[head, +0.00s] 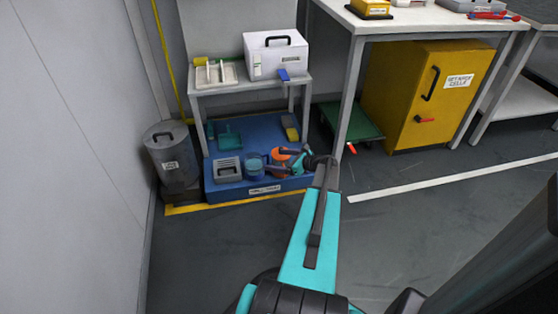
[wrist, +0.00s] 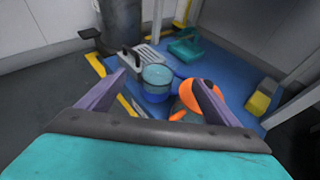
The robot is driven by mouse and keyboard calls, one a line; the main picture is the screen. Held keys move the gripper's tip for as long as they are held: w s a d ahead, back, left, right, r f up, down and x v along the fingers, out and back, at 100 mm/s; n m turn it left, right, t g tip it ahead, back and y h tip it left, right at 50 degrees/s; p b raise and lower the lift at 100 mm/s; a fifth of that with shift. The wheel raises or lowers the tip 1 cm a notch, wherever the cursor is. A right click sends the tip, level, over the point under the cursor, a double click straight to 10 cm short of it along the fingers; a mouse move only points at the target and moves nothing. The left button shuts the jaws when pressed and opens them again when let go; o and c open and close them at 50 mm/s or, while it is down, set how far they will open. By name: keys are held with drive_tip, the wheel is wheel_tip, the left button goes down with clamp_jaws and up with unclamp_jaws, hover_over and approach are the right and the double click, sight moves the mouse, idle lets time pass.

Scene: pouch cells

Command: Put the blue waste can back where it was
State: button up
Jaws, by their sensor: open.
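The blue waste can (head: 255,167) is a small round container, paler at the top and deeper blue below. It stands upright at the front of a blue floor platform (head: 263,131). In the wrist view the can (wrist: 156,84) shows beyond and between the fingertips. My gripper (head: 280,160) is open at the platform's front, to the right of the can; its fingers also show spread in the wrist view (wrist: 158,78). I cannot tell whether a finger touches anything. An orange object (head: 280,153) sits right of the can, partly hidden by my gripper.
A grey vented box (head: 228,167) stands close left of the can. A teal dustpan-like item (head: 229,139) lies behind, and a yellow block (head: 291,128) at the back right. A dark grey bin (head: 172,155) stands left. A bench (head: 250,84) overhangs the platform. The front floor is clear.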

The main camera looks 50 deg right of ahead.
idle(0.3)
